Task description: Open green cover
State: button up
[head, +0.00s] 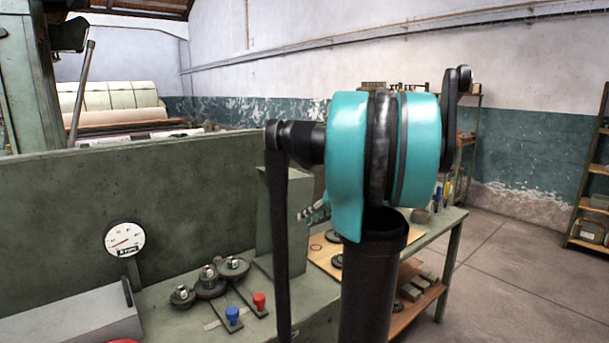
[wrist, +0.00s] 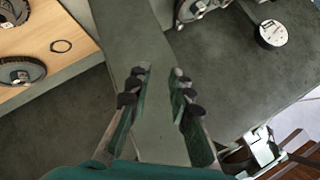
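A tall grey-green box-like cover (head: 285,205) stands on the bench, partly hidden behind my arm in the head view. I take it to be the green cover; it looks closed, though I cannot see a hinge or handle. In the wrist view, a long grey-green surface (wrist: 128,38), which looks like this cover, runs below and between the fingers. My gripper (head: 312,213) is small and partly hidden at the cover's right side in the head view. In the wrist view my gripper (wrist: 161,73) is open, with an empty gap between its fingertips. I cannot tell whether it touches the cover.
A round gauge (head: 124,239) stands at the left, with dark gears (head: 208,281), a blue knob (head: 232,315) and a red knob (head: 259,301) near the cover. A wooden board (wrist: 62,52) with gears lies beside it. Open floor (head: 510,290) is at the right.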

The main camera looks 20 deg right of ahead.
jog(key=w+d+r+t+y, duration=0.2)
jog(key=w+d+r+t, duration=0.25)
jog(key=d+r, duration=1)
jog(key=x, duration=1.1)
jog(key=f+x, duration=0.1)
jog(key=x, duration=0.5)
jog(key=shift+w+d+f, duration=0.15)
jog(key=shift+w, duration=0.2)
jog(key=shift+c, duration=0.3)
grip_shut()
